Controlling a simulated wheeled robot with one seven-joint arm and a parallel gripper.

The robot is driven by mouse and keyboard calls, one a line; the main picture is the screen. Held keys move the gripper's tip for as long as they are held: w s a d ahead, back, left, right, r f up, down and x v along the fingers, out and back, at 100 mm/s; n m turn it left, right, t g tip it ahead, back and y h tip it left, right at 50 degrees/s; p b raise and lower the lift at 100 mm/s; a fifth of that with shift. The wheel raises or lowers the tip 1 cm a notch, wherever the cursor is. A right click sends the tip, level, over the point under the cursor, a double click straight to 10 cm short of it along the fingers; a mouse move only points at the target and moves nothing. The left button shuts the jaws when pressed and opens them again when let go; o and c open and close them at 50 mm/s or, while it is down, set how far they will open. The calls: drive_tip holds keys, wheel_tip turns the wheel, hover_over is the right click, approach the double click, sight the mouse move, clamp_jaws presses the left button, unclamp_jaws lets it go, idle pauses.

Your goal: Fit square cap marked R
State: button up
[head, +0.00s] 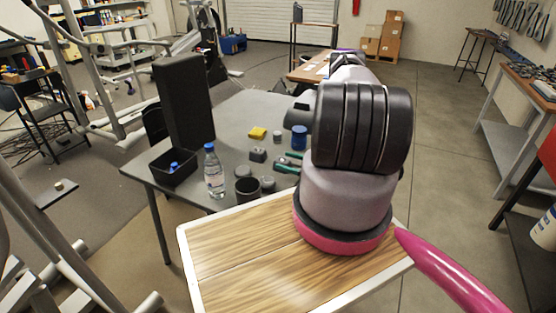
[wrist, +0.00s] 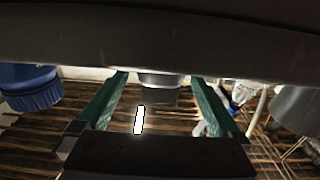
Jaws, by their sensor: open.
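A small grey squarish piece (head: 258,155) stands on the dark grey table. I see no readable R on it, so I cannot tell whether it is the marked cap. My gripper (head: 280,161), with green fingers, is open just right of this piece, low over the table and pointing left. In the wrist view, which looks upside down, a grey piece (wrist: 161,80) shows between and beyond the two spread fingers of my gripper (wrist: 160,85). It appears untouched. My arm hides part of the table's right side.
A blue container (head: 299,138) stands behind my gripper. A yellow block (head: 257,133) and a small grey cylinder (head: 278,137) lie farther back. A water bottle (head: 214,172), a black bin (head: 173,166), a dark cup (head: 247,190) and grey round pieces (head: 243,171) crowd the front left.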

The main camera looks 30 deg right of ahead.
drive_tip(key=v, duration=0.7)
wheel_tip(320, 180, up, 26)
drive_tip(key=n+g+y, duration=0.3)
drive_tip(key=n+g, duration=0.7)
drive_tip(key=n, duration=1.2)
hover_over(290, 162)
drive_tip(key=a, duration=0.7)
drive_tip(key=s+a+r+n+g+h, duration=0.25)
drive_tip(key=a+r+n, duration=0.25)
drive_tip(key=r+n, duration=0.45)
drive_tip(key=s+a+r+n+t+h, duration=0.2)
drive_tip(key=s+a+r+n+h, duration=0.1)
drive_tip(key=s+r+n, duration=0.7)
drive_tip(key=s+a+r+n+t+h, duration=0.3)
drive_tip(key=s+r+n+h, duration=0.3)
drive_tip(key=n, duration=1.3)
drive_tip(key=s+a+r, duration=0.1)
drive_tip(key=s+r, duration=0.3)
drive_tip(key=shift+a+r, duration=0.2)
drive_tip(key=shift+r, duration=0.2)
